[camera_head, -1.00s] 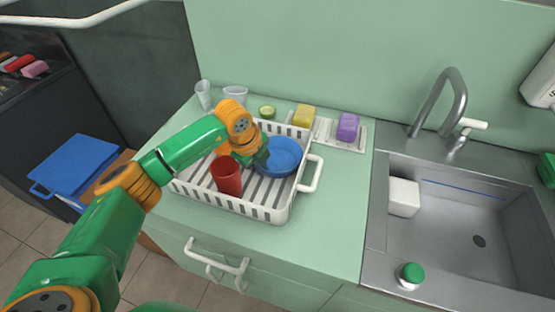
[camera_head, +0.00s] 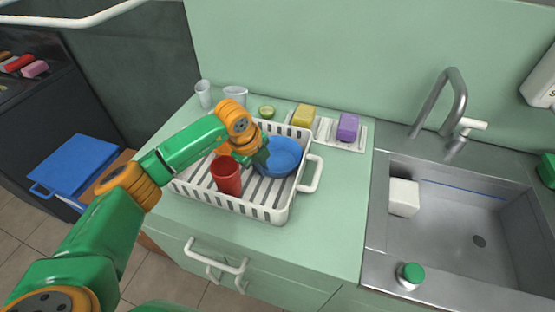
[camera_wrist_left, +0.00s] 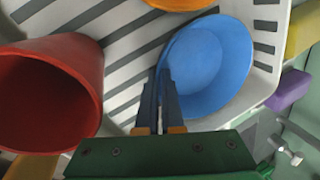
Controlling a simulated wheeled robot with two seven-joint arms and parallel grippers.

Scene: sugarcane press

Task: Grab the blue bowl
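The blue bowl (camera_head: 282,156) sits in the right part of the white dish rack (camera_head: 256,210); it also shows in the left wrist view (camera_wrist_left: 215,65). My left gripper (camera_head: 262,157) is at the bowl's left side. In the left wrist view its two fingers (camera_wrist_left: 160,90) are close together at the bowl's near-left rim, one on each side of the wall, and look shut on it. The bowl rests low in the rack. My right gripper is not in view.
A red cup (camera_head: 227,176) stands in the rack, left of the bowl and close to my gripper. Yellow (camera_head: 303,116) and purple (camera_head: 347,127) sponges lie behind the rack. Clear cups (camera_head: 204,94) stand at the back left. The sink (camera_head: 470,225) is at the right.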

